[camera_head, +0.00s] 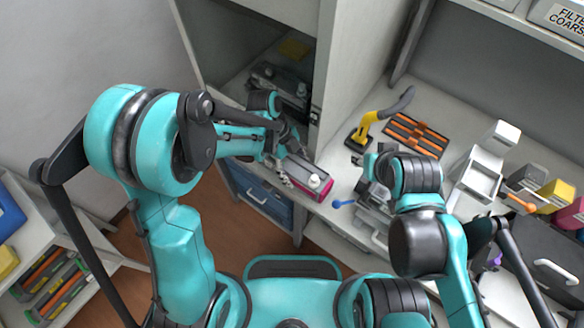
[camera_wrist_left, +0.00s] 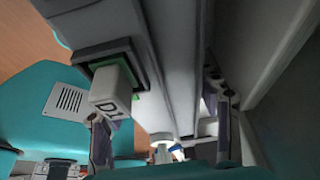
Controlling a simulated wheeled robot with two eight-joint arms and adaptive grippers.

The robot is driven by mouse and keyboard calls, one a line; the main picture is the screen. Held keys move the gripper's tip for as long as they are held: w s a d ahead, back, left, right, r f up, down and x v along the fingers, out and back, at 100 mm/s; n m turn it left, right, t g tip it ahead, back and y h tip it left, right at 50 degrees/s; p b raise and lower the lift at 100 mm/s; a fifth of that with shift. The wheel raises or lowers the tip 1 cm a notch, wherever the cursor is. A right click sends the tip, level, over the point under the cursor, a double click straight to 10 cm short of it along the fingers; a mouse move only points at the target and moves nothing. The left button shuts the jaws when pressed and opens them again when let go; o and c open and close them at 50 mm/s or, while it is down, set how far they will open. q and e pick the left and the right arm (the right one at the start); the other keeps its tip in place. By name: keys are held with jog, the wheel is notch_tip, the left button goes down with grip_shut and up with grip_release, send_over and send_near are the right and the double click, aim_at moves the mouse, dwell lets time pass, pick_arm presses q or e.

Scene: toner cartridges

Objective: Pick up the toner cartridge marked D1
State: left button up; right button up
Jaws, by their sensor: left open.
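In the left wrist view a pale block marked D1 (camera_wrist_left: 110,103) stands out from a dark plate with a green edge, on the side of a long grey body (camera_wrist_left: 165,50). My left gripper (camera_wrist_left: 162,140) is open; its two fingers are apart, and the D1 block is close to the left one in this view. In the head view my left gripper (camera_head: 284,164) is over the shelf edge, close to a grey and magenta block with a white knob (camera_head: 312,184). I cannot tell whether this is the D1 cartridge. My right gripper (camera_head: 370,196) is partly hidden by its own arm.
An open cabinet holds dark grey items (camera_head: 280,80) on its shelf. The worktop carries a yellow tool (camera_head: 362,130), an orange and black rack (camera_head: 416,134), a white device (camera_head: 478,172) and colored cartridges (camera_head: 556,193). Blue drawers (camera_head: 262,197) are below. Another shelf holds cartridges (camera_head: 50,283).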

pick_arm(q)
jog(key=c, duration=1.4)
jog(key=shift+r, duration=0.1)
